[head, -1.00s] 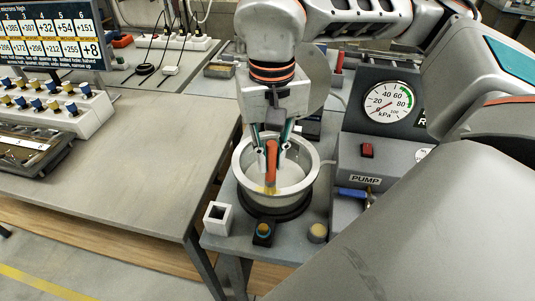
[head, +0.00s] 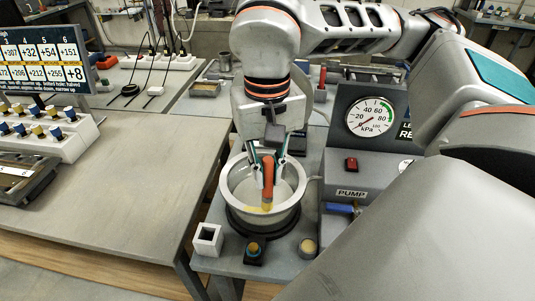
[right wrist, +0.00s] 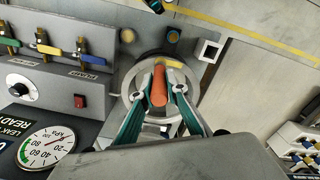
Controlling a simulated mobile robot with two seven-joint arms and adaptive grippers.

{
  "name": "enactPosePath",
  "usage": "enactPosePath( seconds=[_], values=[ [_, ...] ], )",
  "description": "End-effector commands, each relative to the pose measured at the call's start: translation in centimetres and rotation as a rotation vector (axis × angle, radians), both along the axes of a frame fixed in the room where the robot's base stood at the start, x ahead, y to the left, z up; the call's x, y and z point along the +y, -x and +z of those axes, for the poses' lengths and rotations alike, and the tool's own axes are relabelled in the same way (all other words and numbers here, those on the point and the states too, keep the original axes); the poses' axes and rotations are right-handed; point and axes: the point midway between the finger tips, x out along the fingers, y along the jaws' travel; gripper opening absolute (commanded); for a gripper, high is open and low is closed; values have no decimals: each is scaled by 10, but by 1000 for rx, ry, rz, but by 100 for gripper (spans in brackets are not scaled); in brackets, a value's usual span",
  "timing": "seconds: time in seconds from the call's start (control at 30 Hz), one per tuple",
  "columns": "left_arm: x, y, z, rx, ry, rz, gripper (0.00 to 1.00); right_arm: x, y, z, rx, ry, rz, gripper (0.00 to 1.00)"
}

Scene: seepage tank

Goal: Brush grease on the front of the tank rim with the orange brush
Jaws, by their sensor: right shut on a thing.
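The tank (head: 236,193) is a round, pale metal vessel with a wide rim, standing on a dark round base. My right gripper (head: 269,178) comes down over the tank and is shut on the orange brush (head: 268,188). The brush hangs handle up, with its yellowish tip (head: 266,207) at the front part of the rim. I cannot tell whether the tip touches the rim. In the right wrist view the orange handle (right wrist: 159,88) sits between the two fingers, and the yellow tip lies over the rim (right wrist: 128,85). My left gripper is not in view.
A white square holder (head: 207,240), a black block with a blue and yellow knob (head: 254,250) and a tan round piece (head: 307,247) stand before the tank. The pump box (head: 355,170) and pressure gauge (head: 366,111) are at the right. The left table (head: 130,180) is mostly bare.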

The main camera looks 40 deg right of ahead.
Motion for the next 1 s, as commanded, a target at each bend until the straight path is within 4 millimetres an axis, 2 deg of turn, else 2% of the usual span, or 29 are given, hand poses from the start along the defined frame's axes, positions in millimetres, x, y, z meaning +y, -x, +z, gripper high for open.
enactPosePath(
  seconds=[0.03,0.33,0.57,1.0],
  values=[
    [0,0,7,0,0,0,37,0,0,9,-1,-1,0,0],
    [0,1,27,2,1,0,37,0,0,35,0,0,-1,0],
    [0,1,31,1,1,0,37,0,-1,53,0,0,0,0],
    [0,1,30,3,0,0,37,0,0,55,0,0,0,0]
  ],
)
